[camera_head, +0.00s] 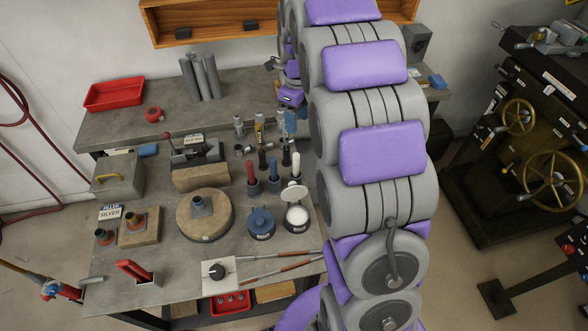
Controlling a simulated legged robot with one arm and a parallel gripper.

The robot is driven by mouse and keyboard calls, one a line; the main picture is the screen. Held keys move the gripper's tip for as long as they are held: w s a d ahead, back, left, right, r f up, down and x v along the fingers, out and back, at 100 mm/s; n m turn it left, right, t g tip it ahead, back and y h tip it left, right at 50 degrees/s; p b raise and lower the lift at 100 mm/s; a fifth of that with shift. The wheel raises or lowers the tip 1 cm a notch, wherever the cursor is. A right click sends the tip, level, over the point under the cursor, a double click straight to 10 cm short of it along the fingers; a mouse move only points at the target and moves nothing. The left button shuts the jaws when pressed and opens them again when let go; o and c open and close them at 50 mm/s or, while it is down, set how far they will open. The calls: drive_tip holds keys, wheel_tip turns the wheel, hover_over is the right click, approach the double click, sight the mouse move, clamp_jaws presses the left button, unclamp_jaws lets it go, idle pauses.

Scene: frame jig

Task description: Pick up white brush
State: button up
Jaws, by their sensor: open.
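A slim white upright piece (296,164) stands among coloured handles near the right side of the front workbench, close to my arm. It looks like the white brush, but its bristles cannot be made out. My gripper (272,64) is small and far off, beside the left edge of my raised arm, over the back bench. It is open and well apart from the white piece. My arm hides part of the gripper's wrist and the bench behind it.
A round wooden block (204,221) stands left. Wheeled machinery (550,175) is at right.

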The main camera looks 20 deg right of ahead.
wheel_tip(320, 180, down, 2)
drive_tip(key=d, duration=0.2)
drive_tip(key=b, duration=0.2)
hover_over(297, 154)
drive_tip(key=a, duration=0.3)
wheel_tip(297, 154, down, 8)
wheel_tip(297, 154, down, 7)
drive_tip(key=d+b, duration=0.1)
drive_tip(key=b, duration=0.1)
drive_tip(key=shift+f+b, duration=0.15)
drive_tip(key=shift+b, duration=0.2)
drive_tip(key=shift+d, duration=1)
drive_tip(key=shift+c, duration=0.3)
drive_tip(key=shift+d, duration=0.4)
drive_tip(key=shift+c, duration=0.8)
drive_tip(key=shift+d+f, duration=0.1)
drive_tip(key=shift+d, duration=0.05)
drive_tip(key=shift+c, duration=1.5)
drive_tip(key=shift+a, duration=1.15)
drive_tip(key=c, duration=0.4)
drive_tip(key=shift+d, duration=0.7)
clamp_jaws()
drive_tip(key=shift+a, duration=0.1)
